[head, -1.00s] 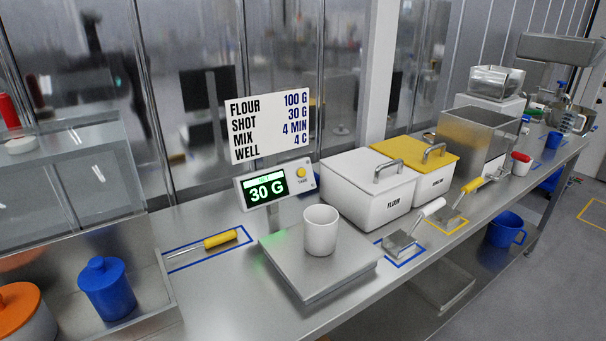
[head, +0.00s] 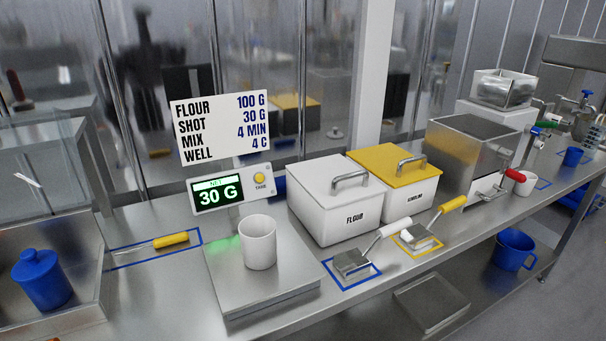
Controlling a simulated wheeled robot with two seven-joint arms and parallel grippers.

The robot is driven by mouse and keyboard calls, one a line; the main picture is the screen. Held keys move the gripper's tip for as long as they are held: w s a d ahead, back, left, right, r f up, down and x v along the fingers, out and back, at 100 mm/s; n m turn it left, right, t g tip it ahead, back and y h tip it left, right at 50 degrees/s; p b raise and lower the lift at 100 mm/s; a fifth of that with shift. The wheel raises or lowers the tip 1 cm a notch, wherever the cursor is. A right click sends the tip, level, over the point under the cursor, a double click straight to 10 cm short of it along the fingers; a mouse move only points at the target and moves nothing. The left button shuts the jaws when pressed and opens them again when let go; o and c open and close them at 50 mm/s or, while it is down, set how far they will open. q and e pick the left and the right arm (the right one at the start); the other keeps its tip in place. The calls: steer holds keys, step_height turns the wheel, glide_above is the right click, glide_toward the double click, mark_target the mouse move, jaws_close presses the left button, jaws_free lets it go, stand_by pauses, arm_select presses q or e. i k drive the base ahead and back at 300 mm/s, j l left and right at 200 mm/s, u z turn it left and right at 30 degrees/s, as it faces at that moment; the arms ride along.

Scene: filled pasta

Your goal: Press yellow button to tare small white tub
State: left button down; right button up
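The small white tub (head: 259,242) stands upright on the steel plate of the scale (head: 225,283). The scale's display (head: 218,193) stands behind the plate and reads 30 G in green. The round yellow button (head: 259,177), labelled TARE, is on the right of the display panel, with nothing touching it. Neither of my grippers is in view.
Right of the scale are a white flour bin (head: 332,210) and a yellow-lidded bin (head: 405,163). Scoops (head: 352,262) lie in front of them. A yellow-handled tool (head: 171,240) lies left in a blue outline. A blue lidded jar (head: 41,279) stands far left.

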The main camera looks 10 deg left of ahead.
mark_target(259, 177)
steer(key=i+l, duration=0.1)
steer(key=l, duration=0.35)
steer(key=i+l, duration=0.1)
steer(key=l, duration=0.8)
steer(key=i+u, duration=0.05)
steer(key=i, duration=0.05)
